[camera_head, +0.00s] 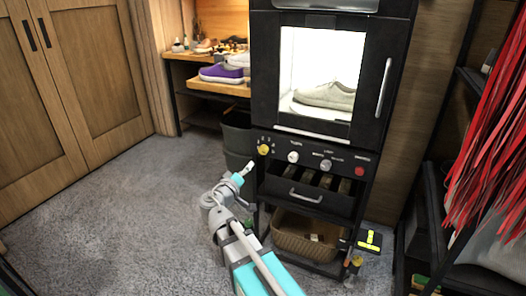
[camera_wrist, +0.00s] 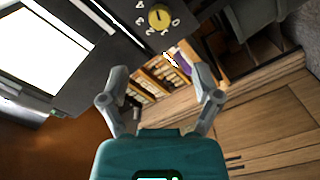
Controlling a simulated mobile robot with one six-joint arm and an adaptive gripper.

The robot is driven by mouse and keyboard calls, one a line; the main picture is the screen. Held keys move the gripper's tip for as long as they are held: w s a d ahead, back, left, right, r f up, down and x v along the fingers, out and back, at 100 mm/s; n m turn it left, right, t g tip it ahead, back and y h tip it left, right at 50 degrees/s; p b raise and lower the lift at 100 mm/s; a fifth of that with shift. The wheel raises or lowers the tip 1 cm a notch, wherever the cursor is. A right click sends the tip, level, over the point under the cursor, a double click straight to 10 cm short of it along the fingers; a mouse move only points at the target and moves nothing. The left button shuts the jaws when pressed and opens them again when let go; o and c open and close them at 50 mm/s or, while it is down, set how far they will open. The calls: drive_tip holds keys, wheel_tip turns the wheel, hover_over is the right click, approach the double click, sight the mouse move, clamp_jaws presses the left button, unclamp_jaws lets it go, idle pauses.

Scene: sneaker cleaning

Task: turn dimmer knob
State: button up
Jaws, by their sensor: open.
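The dimmer knob is probably the yellow knob (camera_head: 263,150) at the left end of the black cabinet's control panel. The wrist view shows a yellow knob (camera_wrist: 159,17) at the top, with a ring of white numbers beside it. My gripper (camera_head: 246,169) is just below and left of this knob in the head view. In the wrist view my gripper (camera_wrist: 154,68) is open, its two fingers spread and empty. The knob lies beyond the fingertips, apart from them. No part of the knob is hidden.
The cabinet (camera_head: 262,75) has a lit chamber with a pale shoe (camera_head: 325,96). White knobs (camera_head: 293,157) and a red button (camera_head: 360,171) share the panel. A drawer handle (camera_head: 305,196) juts out below. A dark bin (camera_head: 236,140) stands left. The carpet at left is clear.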

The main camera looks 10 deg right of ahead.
sight(262, 151)
drive_tip(key=x, duration=1.3)
drive_tip(key=shift+w+d, duration=0.15)
drive_tip(key=shift+w, duration=0.1)
clamp_jaws()
drive_tip(key=shift+n, duration=0.4)
drive_tip(key=n, duration=0.4)
drive_tip(key=shift+d, duration=0.1)
drive_tip(key=shift+n, duration=2)
